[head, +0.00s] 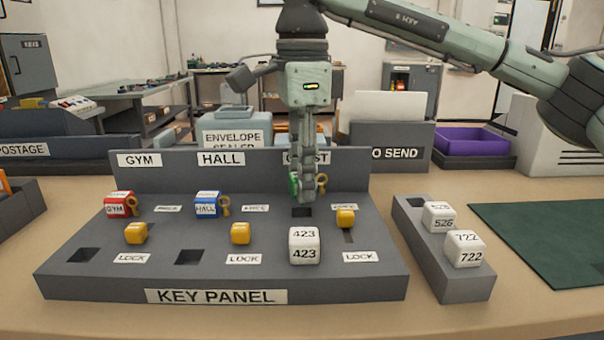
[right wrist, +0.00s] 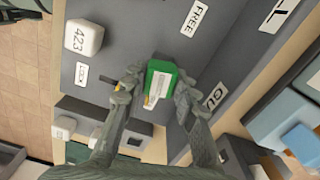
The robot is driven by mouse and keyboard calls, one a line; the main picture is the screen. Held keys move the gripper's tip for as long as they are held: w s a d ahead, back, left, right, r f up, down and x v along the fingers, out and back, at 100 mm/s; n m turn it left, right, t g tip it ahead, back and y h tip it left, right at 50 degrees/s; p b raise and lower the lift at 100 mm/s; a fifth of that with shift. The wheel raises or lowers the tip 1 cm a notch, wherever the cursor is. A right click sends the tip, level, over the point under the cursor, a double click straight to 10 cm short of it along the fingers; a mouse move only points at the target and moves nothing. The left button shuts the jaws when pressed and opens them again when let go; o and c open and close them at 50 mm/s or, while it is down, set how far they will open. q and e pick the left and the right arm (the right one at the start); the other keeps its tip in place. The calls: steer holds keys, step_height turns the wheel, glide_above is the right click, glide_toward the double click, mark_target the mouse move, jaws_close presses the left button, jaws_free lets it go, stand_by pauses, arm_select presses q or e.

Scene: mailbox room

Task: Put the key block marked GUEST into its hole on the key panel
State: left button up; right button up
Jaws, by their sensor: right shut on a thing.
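My right gripper (head: 303,188) points straight down, shut on a green key block (head: 293,184) with a brass key on its side. In the right wrist view the green block (right wrist: 160,76) sits between both fingers, its label partly seen and unreadable. The gripper holds it above a dark square hole (head: 302,212) in the grey key panel (head: 90,284), in the column under the GUEST sign (head: 323,157), which the gripper partly covers. A red GYM block (head: 119,205) and a blue HALL block (head: 206,205) sit in the same row. My left gripper is out of view.
Yellow blocks (head: 136,233) and a white 423 block (head: 304,246) stand on the panel's front part. A grey rack (head: 410,215) with white blocks 526 (head: 438,217) and 722 (head: 464,249) is to the right. A green mat (head: 540,235) lies beyond it.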

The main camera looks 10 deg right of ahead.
steer(key=shift+f, duration=0.25)
steer(key=shift+f+b, duration=0.45)
steer(key=shift+f, duration=0.3)
steer(key=shift+f, duration=0.35)
steer(key=o, duration=1.1)
steer(key=shift+c, duration=0.2)
steer(key=shift+r+p, duration=2.6)
steer(key=shift+r, duration=0.95)
